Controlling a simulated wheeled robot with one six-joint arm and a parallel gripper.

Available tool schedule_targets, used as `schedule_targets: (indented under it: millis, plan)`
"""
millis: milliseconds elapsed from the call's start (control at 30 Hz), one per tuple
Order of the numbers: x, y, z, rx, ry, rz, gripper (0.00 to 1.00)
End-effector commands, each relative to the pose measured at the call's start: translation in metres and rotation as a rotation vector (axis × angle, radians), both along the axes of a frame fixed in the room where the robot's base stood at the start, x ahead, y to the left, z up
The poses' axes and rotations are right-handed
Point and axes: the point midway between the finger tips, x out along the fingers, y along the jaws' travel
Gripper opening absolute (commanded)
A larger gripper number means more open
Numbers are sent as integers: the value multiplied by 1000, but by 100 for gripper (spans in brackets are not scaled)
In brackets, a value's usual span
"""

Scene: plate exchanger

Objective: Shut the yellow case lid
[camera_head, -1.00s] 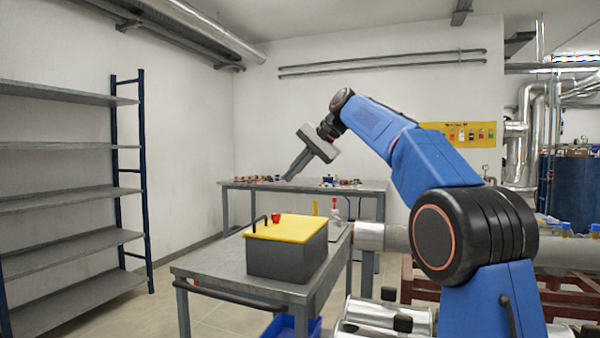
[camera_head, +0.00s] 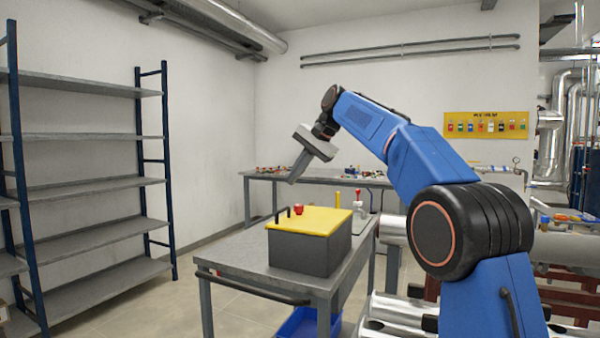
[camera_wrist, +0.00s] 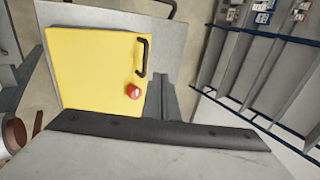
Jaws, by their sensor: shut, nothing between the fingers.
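The case is a dark grey box (camera_head: 312,255) on a metal cart. Its yellow lid (camera_head: 318,222) lies flat across the top in the head view, and it also shows from above in the wrist view (camera_wrist: 90,70). A red knob (camera_head: 298,210) and a black handle (camera_wrist: 145,56) are at one edge of the lid. My gripper (camera_head: 292,180) is shut and empty. It hangs in the air above the case, pointing down and to the left, apart from the lid. In the wrist view its fingers (camera_wrist: 160,100) show beside the lid's handle edge.
The cart top (camera_head: 235,250) has bare room left of the case. A blue bin (camera_head: 305,325) is below. A bench (camera_head: 330,180) with small items stands behind, and grey shelves (camera_head: 95,190) stand at the left. A yellow item (camera_head: 338,200) stands behind the case.

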Motion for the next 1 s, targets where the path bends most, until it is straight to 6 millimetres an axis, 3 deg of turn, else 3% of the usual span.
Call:
schedule_targets:
  millis: [233, 1000]
  plan:
    - [7, 13, -13, -75, 42, 1, 0]
    - [28, 49, -73, -71, 42, 0, 0]
